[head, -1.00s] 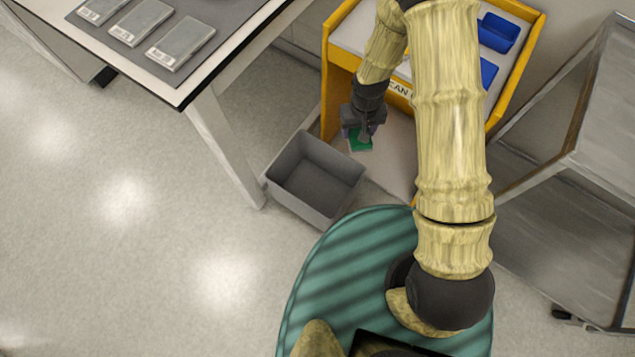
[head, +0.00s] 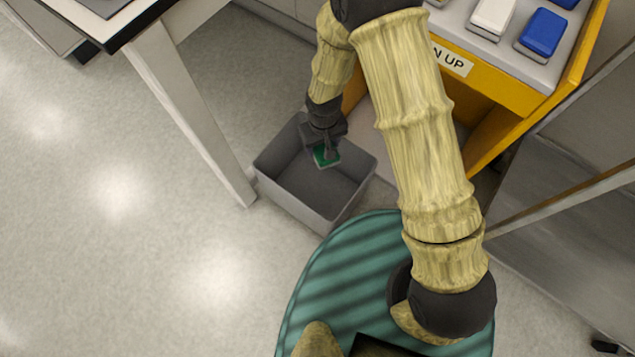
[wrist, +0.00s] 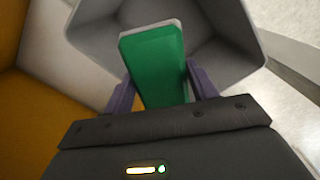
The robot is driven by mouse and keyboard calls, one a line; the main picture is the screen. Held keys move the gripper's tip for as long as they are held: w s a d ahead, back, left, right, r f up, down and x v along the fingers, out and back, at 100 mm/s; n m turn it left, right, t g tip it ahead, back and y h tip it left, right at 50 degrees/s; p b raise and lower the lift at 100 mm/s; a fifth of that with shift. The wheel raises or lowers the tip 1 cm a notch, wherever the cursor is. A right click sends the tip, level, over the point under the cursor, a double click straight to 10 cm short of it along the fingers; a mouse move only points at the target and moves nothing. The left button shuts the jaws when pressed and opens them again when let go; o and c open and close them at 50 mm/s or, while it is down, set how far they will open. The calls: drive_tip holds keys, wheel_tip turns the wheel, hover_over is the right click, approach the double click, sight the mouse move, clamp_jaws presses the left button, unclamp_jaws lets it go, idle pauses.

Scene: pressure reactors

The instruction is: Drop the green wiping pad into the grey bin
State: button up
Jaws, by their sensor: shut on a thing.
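The green wiping pad (head: 326,156) is in my gripper (head: 325,150), which is shut on it. In the head view the pad shows over the grey bin's opening, near its back side; its exact height against the rim is hard to tell. The grey bin (head: 288,203) stands on the floor, and its visible inside is empty. In the wrist view the green pad (wrist: 155,65) sits between the two purple fingers of my gripper (wrist: 160,88), with a pale layer along its far end. The bin (wrist: 225,60) shows behind and around the pad there.
A yellow cart (head: 500,95) with a "UP" label holds a white pad (head: 492,17) and blue pads (head: 542,33). A table leg (head: 190,105) stands just left of the bin. A metal shelf (head: 570,240) is at the right. Open floor lies at the left.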

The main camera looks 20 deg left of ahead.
drive_tip(key=shift+s+a+f, duration=0.1)
drive_tip(key=shift+a+f, duration=0.15)
drive_tip(key=shift+f, duration=0.35)
drive_tip(key=shift+r, duration=0.1)
wheel_tip(320, 180, down, 6)
drive_tip(key=b, duration=0.6)
drive_tip(key=o, duration=1.1)
